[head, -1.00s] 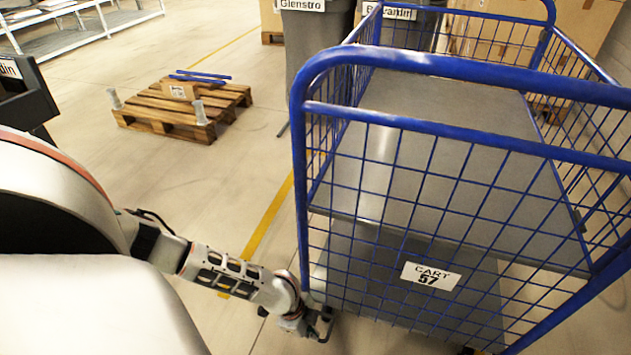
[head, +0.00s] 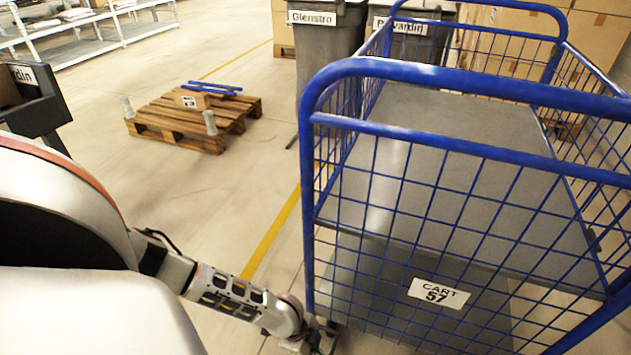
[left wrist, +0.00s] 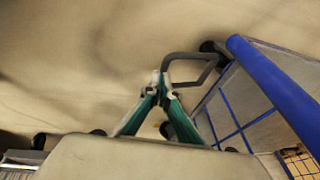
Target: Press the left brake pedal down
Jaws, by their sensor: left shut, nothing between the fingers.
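The blue wire cart (head: 470,190) with the "CART 57" label stands on the right in the head view. In the left wrist view a dark, loop-shaped pedal (left wrist: 196,84) sticks out from the cart's lower corner, beside the blue post (left wrist: 270,85). My left gripper (left wrist: 163,78) is shut and empty, its green fingers together at the pedal's outer end. The tips overlap the pedal there; I cannot tell whether they press on it. In the head view my left gripper (head: 318,344) is low by the cart's near left corner, partly cut off by the frame edge. My right gripper is not in view.
A wooden pallet (head: 190,118) lies on the floor at the back left. Grey bins (head: 328,50) and cardboard boxes (head: 598,40) stand behind the cart. A white rack (head: 90,35) is far left. The floor between pallet and cart is clear, with a yellow line (head: 272,235).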

